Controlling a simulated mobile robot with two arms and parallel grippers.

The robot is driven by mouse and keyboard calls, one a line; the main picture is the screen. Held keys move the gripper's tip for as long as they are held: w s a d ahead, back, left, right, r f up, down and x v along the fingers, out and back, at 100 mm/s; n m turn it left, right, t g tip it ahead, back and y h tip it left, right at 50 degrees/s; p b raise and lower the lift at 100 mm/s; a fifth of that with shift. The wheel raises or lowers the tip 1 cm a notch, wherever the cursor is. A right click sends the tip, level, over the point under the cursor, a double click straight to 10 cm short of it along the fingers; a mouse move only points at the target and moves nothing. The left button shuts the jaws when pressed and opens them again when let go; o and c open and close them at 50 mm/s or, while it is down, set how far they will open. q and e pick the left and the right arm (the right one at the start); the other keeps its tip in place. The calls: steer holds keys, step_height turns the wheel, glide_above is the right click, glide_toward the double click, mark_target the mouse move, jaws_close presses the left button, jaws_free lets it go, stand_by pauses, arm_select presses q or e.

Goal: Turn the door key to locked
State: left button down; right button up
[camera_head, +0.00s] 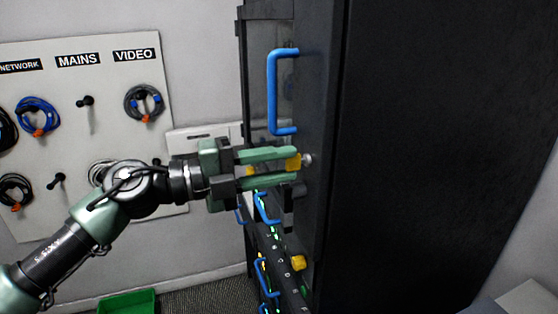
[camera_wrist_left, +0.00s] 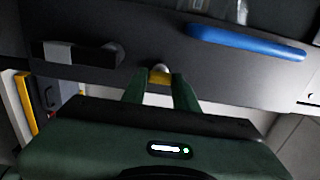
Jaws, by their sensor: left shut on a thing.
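The yellow door key (camera_head: 293,162) sits in a silver lock (camera_head: 307,159) on the front of the black cabinet door (camera_head: 318,110). My left gripper (camera_head: 296,164) is shut on the key, its two green fingers on either side of it. In the left wrist view the key (camera_wrist_left: 158,79) shows between the fingertips, against the dark door. The angle of the key is hard to tell, as the fingers cover much of it. My right gripper is in neither view.
A blue handle (camera_head: 272,92) is above the key on the door. Below are more blue handles and a yellow knob (camera_head: 298,262). A white board (camera_head: 75,75) with hanging cables is at the left. A green bin (camera_head: 127,302) is on the floor.

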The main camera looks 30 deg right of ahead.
arm_select(q)
steer(key=shift+w, duration=0.1)
stand_by(0.3)
steer(key=c, duration=1.1)
jaws_free()
steer(key=shift+a, duration=0.1)
steer(key=b+v, duration=0.3)
steer(key=v, duration=0.4)
steer(key=shift+a+b, duration=0.3)
steer(key=shift+w, duration=0.15)
